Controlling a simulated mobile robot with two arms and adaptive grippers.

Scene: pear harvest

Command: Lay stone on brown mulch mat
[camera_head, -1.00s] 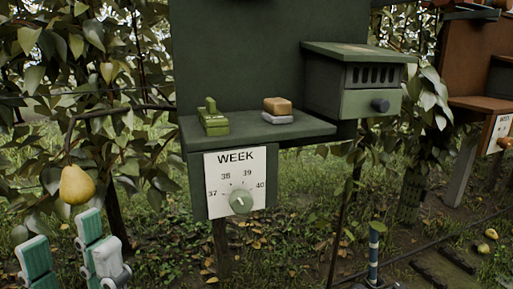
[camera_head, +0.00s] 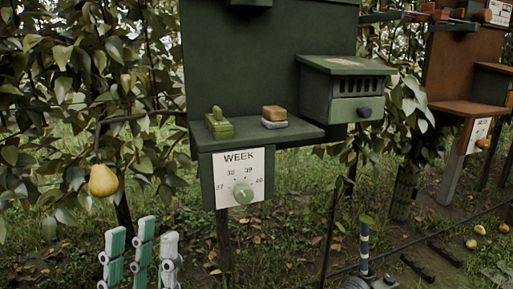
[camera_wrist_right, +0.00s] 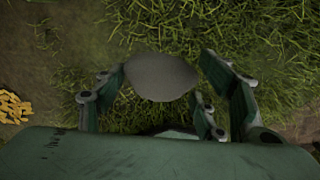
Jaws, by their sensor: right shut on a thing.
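A dark grey, rounded stone (camera_wrist_right: 160,76) sits between the fingers of my right gripper (camera_wrist_right: 160,95) in the right wrist view. The gripper is shut on it, above grass. My right gripper does not show in the head view. My left gripper (camera_head: 140,255) stands at the lower left of the head view, with teal-padded fingers pointing up. It is empty and its fingers are apart, below a hanging pear. I cannot make out a brown mulch mat for certain. A pile of yellow-brown chips (camera_wrist_right: 12,106) lies at the left edge of the wrist view.
A yellow pear (camera_head: 103,181) hangs at left. A green stand (camera_head: 300,136) with a week dial (camera_head: 243,193) is in the middle. A banded post (camera_head: 364,245) rises from the ground at right. Dark strips (camera_head: 445,252) and loose pears (camera_head: 471,243) lie farther right.

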